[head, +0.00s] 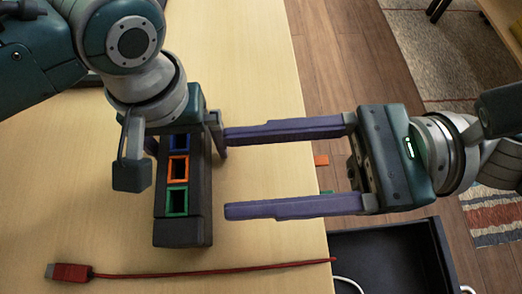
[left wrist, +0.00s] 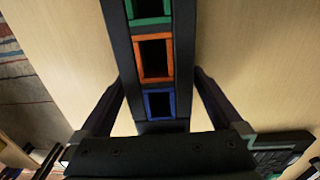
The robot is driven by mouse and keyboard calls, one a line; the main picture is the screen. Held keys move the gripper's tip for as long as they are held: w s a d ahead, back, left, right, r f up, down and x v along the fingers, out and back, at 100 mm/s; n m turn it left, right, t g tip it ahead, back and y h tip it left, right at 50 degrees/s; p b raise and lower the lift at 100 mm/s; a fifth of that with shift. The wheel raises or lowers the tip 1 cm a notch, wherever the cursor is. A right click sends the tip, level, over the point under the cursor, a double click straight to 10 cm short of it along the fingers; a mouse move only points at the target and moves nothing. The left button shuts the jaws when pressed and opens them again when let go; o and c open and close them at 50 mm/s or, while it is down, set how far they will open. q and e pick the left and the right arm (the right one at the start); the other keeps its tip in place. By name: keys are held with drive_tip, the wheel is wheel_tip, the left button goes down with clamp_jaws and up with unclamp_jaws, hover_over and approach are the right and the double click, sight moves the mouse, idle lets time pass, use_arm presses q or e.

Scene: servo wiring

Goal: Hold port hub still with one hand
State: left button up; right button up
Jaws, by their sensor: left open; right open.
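The port hub (head: 183,232) is a long dark block on the table with blue, orange and green framed ports facing up. All three ports look empty. My left gripper comes down over the hub's far end in the head view; its fingers are mostly hidden there by my arm. In the left wrist view its open fingers (left wrist: 158,78) stand on either side of the hub (left wrist: 153,28), near the blue port, with gaps showing. My right gripper (head: 226,173) is open and empty, its two long fingers pointing left toward the hub, apart from it.
A red cable (head: 200,274) with a red plug (head: 68,272) lies along the table's front. A dark tray (head: 440,260) stands at the lower right with a white cable end. Small orange (head: 321,160) and green pieces show past the table's right edge.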

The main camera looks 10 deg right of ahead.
use_arm(q)
wheel_tip(320, 180, up, 12)
idle(0.6)
